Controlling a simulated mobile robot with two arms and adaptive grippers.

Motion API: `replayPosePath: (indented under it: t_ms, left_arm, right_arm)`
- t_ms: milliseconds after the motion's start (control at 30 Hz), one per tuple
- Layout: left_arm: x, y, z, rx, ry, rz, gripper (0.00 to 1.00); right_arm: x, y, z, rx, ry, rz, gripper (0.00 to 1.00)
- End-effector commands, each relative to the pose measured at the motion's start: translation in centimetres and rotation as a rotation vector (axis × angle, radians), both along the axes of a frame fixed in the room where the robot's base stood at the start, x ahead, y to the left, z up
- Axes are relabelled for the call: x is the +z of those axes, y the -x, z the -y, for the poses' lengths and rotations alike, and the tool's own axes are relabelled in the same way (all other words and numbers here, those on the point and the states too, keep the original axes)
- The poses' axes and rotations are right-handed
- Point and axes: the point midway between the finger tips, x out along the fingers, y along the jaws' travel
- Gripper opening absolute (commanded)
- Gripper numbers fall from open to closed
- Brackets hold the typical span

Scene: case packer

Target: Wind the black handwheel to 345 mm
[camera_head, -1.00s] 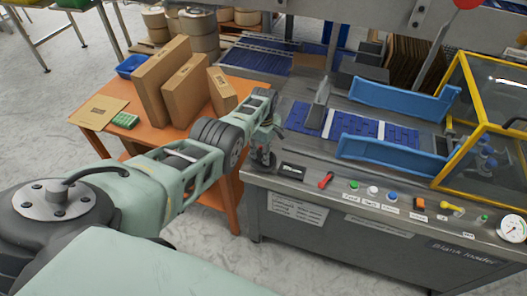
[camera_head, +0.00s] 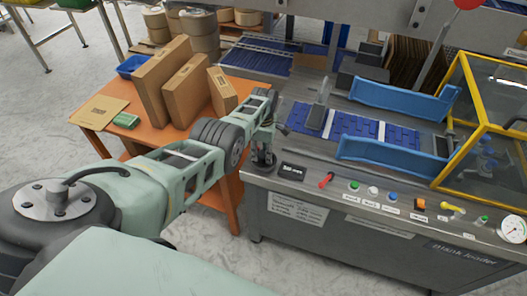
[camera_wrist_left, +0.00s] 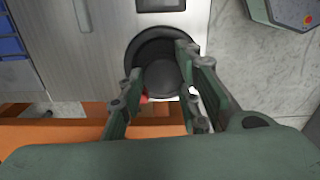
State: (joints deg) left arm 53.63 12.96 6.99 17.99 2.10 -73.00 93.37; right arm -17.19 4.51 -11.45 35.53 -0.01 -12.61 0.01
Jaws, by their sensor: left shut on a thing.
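The black handwheel (camera_head: 263,160) sits at the left end of the machine's front ledge. It also shows in the left wrist view as a round black dish-like wheel (camera_wrist_left: 161,76). My left gripper (camera_head: 266,146) reaches down on it from above. In the left wrist view its fingers (camera_wrist_left: 160,70) stand on either side of the wheel, shut on it. A small black readout (camera_head: 291,171) lies just right of the wheel; its digits are too small to read surely. My right gripper is out of view.
A red lever (camera_head: 326,180) and several coloured buttons line the ledge to the right. Blue guides (camera_head: 392,160) stand behind. An orange table (camera_head: 140,130) with cardboard boxes (camera_head: 162,72) is to the left, close to my arm.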

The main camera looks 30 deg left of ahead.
Motion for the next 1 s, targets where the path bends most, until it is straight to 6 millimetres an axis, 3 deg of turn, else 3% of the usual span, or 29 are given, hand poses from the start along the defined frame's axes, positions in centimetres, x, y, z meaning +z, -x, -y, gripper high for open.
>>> replayPosePath:
  t_ms: [67,100,233,733,1000]
  left_arm:
    - [0.5,-0.8,0.0,-0.001,-0.002,0.022,0.05]
    - [0.6,-0.8,0.0,-0.001,-0.002,0.022,0.34]
    - [0.5,-0.7,0.0,-0.001,-0.002,0.019,0.45]
    - [0.4,-0.3,-0.1,-0.001,-0.002,0.009,0.45]
    - [2.4,-0.3,-0.1,-0.002,-0.003,0.01,0.45]
  right_arm:
    - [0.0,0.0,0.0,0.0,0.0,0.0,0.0]
    - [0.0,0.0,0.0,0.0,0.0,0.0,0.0]
    - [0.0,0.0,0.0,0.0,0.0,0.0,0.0]
    - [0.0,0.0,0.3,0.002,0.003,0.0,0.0]
    - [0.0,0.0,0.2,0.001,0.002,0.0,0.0]
